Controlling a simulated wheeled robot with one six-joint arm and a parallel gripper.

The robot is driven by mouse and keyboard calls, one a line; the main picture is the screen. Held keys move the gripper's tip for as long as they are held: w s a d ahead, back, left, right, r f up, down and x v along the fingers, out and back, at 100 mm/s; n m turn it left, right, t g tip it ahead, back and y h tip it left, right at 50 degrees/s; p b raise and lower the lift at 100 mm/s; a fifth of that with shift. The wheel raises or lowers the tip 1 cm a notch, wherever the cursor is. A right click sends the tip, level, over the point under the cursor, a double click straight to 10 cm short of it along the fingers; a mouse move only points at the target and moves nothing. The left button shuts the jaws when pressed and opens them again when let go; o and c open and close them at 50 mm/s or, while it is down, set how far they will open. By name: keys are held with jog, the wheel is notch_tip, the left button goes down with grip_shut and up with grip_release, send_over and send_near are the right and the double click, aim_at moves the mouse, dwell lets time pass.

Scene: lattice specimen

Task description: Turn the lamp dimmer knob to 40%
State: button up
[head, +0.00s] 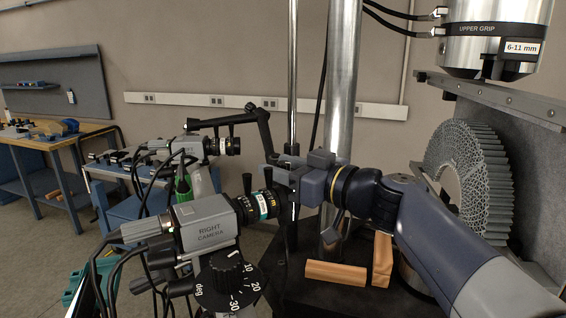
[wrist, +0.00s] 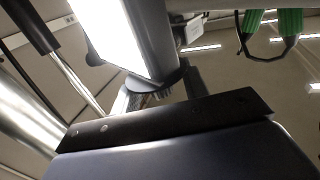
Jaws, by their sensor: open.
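My gripper (head: 278,174) is at the middle of the head view, pointing left, and it is open. It is just behind and right of the right camera's lens (head: 262,205); I cannot tell whether they touch. In the wrist view a bright lit panel (wrist: 112,38), apparently the lamp, hangs close in front of my gripper. A lamp dimmer knob cannot be made out for certain in either view. A black dial (head: 228,278) below the right camera is marked in degrees, so it is not a percent scale.
The right camera (head: 203,222) and a second camera (head: 192,148) stand left of my gripper, with loose cables. A steel column (head: 342,90) rises behind it. Tan blocks (head: 335,273) lie below.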

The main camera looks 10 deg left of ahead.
jog(key=shift+c, duration=0.4)
grip_shut()
jog(key=shift+f+g+b, duration=0.1)
jog(key=shift+g+b, duration=0.2)
jog(key=shift+b, duration=0.15)
